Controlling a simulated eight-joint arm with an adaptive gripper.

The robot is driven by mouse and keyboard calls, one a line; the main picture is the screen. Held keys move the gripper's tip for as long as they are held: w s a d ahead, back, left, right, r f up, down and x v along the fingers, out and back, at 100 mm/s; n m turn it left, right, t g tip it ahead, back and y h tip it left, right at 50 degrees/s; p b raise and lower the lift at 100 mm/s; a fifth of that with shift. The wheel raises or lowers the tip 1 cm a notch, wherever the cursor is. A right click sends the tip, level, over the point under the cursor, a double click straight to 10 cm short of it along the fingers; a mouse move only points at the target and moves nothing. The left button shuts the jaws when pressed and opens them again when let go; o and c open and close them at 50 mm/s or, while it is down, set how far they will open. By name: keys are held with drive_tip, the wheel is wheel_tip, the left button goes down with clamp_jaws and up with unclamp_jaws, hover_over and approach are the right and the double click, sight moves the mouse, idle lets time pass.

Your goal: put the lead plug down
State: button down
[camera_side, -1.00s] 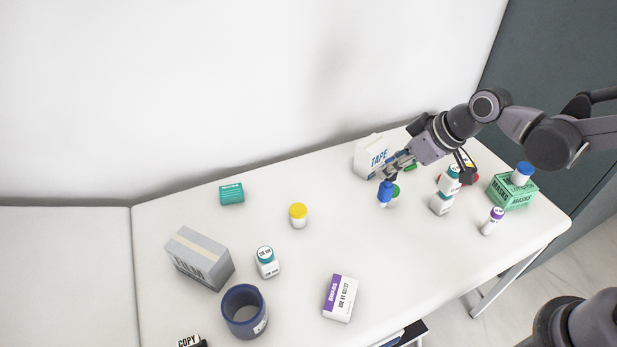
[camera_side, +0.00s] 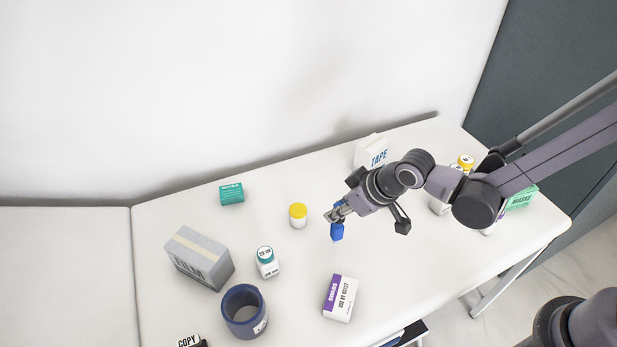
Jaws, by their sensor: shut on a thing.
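My gripper (camera_side: 337,215) is shut on a blue plug (camera_side: 337,232), which I take to be the lead plug. The plug hangs upright below the fingertips, over the middle of the table (camera_side: 290,265). I cannot tell how far its lower end is above the surface. No lead is clearly visible on it. A yellow-capped bottle (camera_side: 298,215) stands just to the left of the gripper.
Left are a grey box (camera_side: 200,258), a teal-capped bottle (camera_side: 267,263), a dark blue cup (camera_side: 243,311) and a small teal box (camera_side: 232,193). A purple-and-white carton (camera_side: 340,298) lies near the front. A TAPE box (camera_side: 371,151) stands behind my arm. Bare table lies right of the carton.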

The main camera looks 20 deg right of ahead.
sight(335, 223)
drive_tip(key=shift+a+f, duration=0.3)
drive_tip(key=shift+a, duration=0.1)
drive_tip(key=shift+f, duration=2.05)
drive_tip(key=c, duration=1.1)
unclamp_jaws()
drive_tip(key=shift+o, duration=0.2)
drive_tip(key=shift+v, duration=6.15)
drive_tip(key=s+d+r+m+h, duration=0.1)
drive_tip(key=s+d+r+m, duration=0.1)
drive_tip(key=d, duration=0.7)
drive_tip(key=s+d+r+m+t+h, duration=0.1)
drive_tip(key=s+d+r+m+h, duration=0.1)
drive_tip(key=d+r, duration=0.4)
drive_tip(key=s+d+m, duration=0.1)
drive_tip(key=s+d, duration=0.1)
drive_tip(key=d, duration=0.2)
drive_tip(key=shift+s+d, duration=0.3)
drive_tip(key=shift+s, duration=0.1)
